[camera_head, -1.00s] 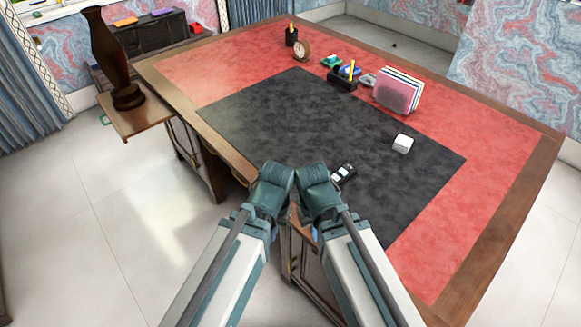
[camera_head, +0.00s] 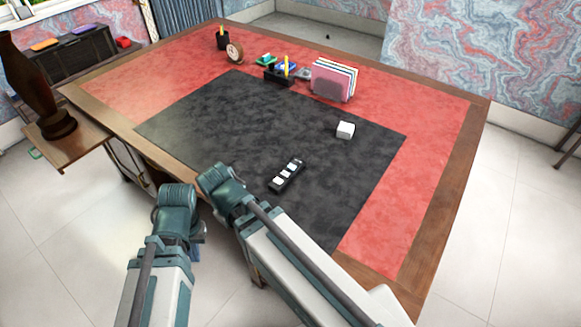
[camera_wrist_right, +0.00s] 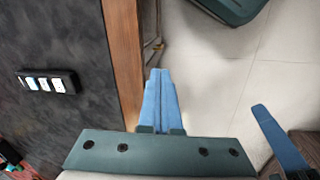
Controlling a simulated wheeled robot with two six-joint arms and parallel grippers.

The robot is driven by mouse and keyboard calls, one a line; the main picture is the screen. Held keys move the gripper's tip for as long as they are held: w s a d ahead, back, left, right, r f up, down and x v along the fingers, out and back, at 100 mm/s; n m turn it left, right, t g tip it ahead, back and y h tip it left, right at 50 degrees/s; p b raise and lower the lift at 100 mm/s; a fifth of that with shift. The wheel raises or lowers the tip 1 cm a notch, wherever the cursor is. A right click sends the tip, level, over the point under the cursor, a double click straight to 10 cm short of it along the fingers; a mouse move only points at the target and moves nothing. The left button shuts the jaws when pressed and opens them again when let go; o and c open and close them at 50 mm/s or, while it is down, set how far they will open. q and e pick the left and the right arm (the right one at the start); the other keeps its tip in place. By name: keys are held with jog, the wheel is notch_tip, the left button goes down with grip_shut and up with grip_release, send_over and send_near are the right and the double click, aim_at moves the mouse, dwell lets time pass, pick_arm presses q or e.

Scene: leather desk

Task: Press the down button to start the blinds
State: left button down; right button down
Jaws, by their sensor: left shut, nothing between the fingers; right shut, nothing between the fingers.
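A small black button panel (camera_head: 275,184) with several white buttons lies on the dark mat of the desk, near its front edge. It also shows at the left of the right wrist view (camera_wrist_right: 47,82); I cannot read the button markings. My right gripper (camera_wrist_right: 159,72) is shut and empty, its blue fingers beside the desk's wooden edge and to the right of the panel in that view. In the head view the right gripper's fingers are hidden behind its own arm. My left gripper (camera_head: 197,246) is shut, partly hidden, off the desk's front edge and apart from the panel.
A white cube (camera_head: 345,130) lies on the mat right of the panel. A file holder (camera_head: 333,79), pen cup (camera_head: 223,40) and clock (camera_head: 234,53) stand toward the back. A dark vase (camera_head: 28,80) stands at left. The mat around the panel is clear.

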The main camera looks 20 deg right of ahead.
jog(key=w+d+r+n+t+h, duration=0.25)
jog(key=w+d+n, duration=0.25)
jog(key=w+d, duration=0.65)
notch_tip(320, 180, up, 4)
jog(key=f+n+t+h, duration=0.1)
jog(key=n+t+h, duration=0.2)
jog(key=n, duration=0.3)
send_over(292, 167)
jog(key=a, duration=0.1)
jog(key=shift+r+g, duration=0.25)
jog(key=shift+s+f+b, duration=0.1)
jog(key=shift+b, duration=0.2)
notch_tip(292, 167, down, 9)
jog(key=b, duration=0.8)
jog(key=shift+b, duration=0.35)
jog(key=shift+f+b, duration=0.25)
jog(key=shift+b, duration=0.15)
